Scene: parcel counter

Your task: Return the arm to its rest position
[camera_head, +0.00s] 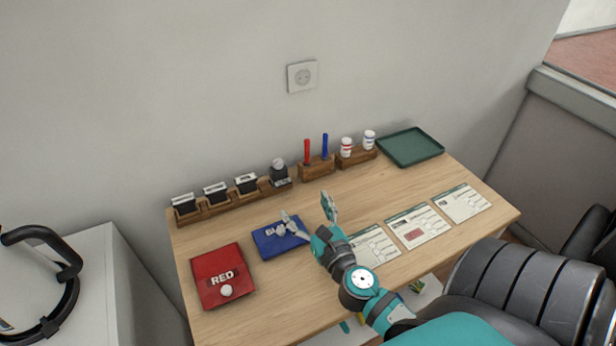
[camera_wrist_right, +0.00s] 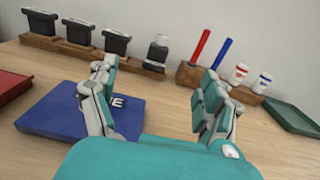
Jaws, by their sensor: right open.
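My right arm reaches over the wooden table (camera_head: 200,245) from the lower right. My right gripper (camera_head: 308,212) is open with nothing between its fingers. In the head view it is above the table, beside and partly over the blue pad (camera_head: 268,243). In the right wrist view the gripper (camera_wrist_right: 158,95) shows its fingers spread wide. The left finger there covers part of the blue pad (camera_wrist_right: 60,118) and its lettering. My left gripper does not show in either view.
A red pad (camera_head: 210,262) marked RED carries a white round piece (camera_head: 226,291). Stamps stand in a wooden rack (camera_head: 225,208) along the back, beside pens and small bottles. A green tray (camera_head: 412,163) sits at the back right. Several printed forms (camera_head: 462,203) lie along the front right.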

